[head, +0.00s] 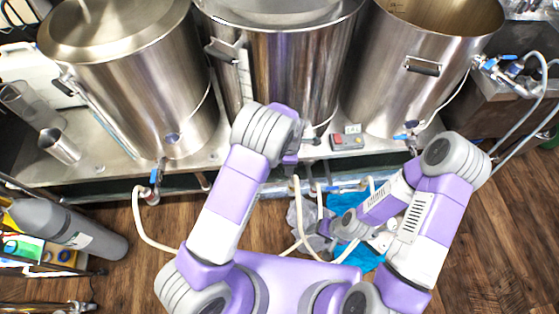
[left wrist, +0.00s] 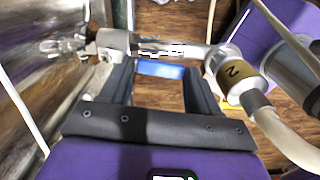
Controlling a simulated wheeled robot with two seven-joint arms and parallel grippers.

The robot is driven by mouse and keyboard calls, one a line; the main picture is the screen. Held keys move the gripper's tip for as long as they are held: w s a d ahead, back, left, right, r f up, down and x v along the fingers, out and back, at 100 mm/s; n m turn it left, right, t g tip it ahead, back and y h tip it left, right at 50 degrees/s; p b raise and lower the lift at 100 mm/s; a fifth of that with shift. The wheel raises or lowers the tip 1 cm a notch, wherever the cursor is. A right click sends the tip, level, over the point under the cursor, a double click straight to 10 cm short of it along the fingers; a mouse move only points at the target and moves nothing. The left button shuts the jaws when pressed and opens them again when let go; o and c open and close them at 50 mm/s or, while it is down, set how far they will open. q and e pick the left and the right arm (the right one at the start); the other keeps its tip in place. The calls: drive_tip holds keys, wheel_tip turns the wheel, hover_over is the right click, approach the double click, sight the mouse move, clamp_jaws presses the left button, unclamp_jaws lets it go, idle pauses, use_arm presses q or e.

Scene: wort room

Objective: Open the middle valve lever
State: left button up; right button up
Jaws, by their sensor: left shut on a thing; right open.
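The middle kettle (head: 310,75) stands between two others. Its valve is mostly hidden behind my left arm in the head view. In the left wrist view, the metal valve body (left wrist: 112,43) sits at the kettle wall, with a pipe leading right to a fitting marked 2 (left wrist: 232,73). A blue strip, seemingly the valve lever (left wrist: 160,69), shows between the two dark fingers of my left gripper (left wrist: 158,82), which is shut on it. The lever's exact angle is hard to tell. My right gripper (head: 325,229) is open, low in front of the bench; its fingers are small and unclear.
The left kettle (head: 135,70) and right kettle (head: 410,70) flank the middle one on a steel bench (head: 110,172). A small control box (head: 347,140) lies on it. Pale hoses (head: 298,215) hang in front. A blue cloth (head: 365,262) is on the floor. A gas cylinder (head: 75,232) stands left.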

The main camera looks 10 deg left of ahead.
use_arm(q)
drive_tip(key=shift+w+d+n, duration=0.1)
drive_tip(key=shift+d+n, duration=0.25)
drive_tip(key=shift+n, duration=0.25)
drive_tip(key=o, duration=1.5)
wheel_tip(320, 180, up, 8)
drive_tip(key=p, duration=0.2)
drive_tip(key=shift+f+p, duration=0.2)
drive_tip(key=shift+p, duration=0.2)
